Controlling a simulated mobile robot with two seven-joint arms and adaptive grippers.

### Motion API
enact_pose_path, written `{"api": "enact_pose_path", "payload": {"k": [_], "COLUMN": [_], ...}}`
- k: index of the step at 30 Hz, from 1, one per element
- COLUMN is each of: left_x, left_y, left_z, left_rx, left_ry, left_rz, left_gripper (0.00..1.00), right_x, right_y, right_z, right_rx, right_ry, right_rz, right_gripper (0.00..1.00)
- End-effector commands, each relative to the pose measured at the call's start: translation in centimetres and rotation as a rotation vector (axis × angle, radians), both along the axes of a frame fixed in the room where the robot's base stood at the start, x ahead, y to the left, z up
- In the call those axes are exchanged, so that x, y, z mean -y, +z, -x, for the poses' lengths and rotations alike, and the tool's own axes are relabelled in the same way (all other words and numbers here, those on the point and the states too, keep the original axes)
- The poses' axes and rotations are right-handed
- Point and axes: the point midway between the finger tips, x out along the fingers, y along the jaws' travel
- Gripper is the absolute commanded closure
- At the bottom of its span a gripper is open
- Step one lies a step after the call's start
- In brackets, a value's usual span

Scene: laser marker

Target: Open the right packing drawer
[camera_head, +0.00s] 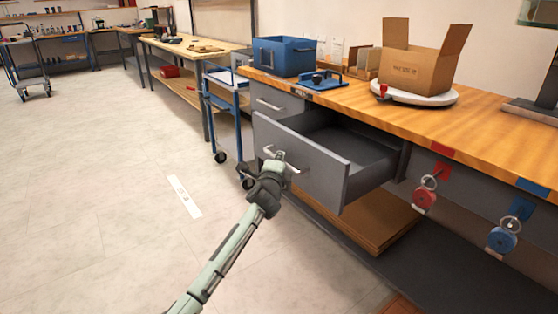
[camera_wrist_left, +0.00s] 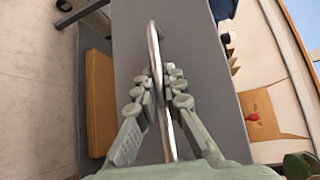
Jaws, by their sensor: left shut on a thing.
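The grey packing drawer (camera_head: 325,180) stands pulled out from under the wooden bench, and its inside (camera_head: 350,145) looks empty. Its metal bar handle (camera_wrist_left: 153,45) runs lengthwise through the left wrist view. My left gripper (camera_head: 280,164) is at the drawer front, with its fingers shut on the handle. In the left wrist view the gripper's fingers (camera_wrist_left: 160,90) lie on both sides of the bar. The fingers hide part of the handle in the head view. My right gripper is not in view.
Another grey drawer (camera_head: 277,99) beside the open one is shut. The bench top (camera_head: 350,92) holds a blue bin (camera_head: 285,56) and an open carton (camera_head: 418,68). Red (camera_head: 424,199) and blue (camera_head: 502,239) round tools hang at the bench front. A blue cart (camera_head: 222,105) stands left; the floor before the drawer is clear.

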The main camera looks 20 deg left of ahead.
Motion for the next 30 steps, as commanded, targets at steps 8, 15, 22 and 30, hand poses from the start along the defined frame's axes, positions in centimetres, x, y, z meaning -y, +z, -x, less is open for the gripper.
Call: {"api": "enact_pose_path", "payload": {"k": [8,15,22,30], "left_x": [0.0,0.1,0.6,1.4], "left_y": [0.0,0.0,0.5,1.3], "left_z": [0.0,0.5,4.2,9.6], "left_rx": [0.0,0.0,0.0,-0.001], "left_ry": [-0.001,0.0,-0.002,-0.002], "left_rz": [0.0,0.0,0.0,0.0], "left_gripper": [0.81,0.81,0.81,0.81], "right_x": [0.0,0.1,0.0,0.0], "right_y": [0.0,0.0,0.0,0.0], "right_z": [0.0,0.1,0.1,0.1], "right_rx": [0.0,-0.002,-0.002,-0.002], "right_ry": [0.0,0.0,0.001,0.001], "right_rz": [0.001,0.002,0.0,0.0], "right_gripper": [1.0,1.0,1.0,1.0]}}
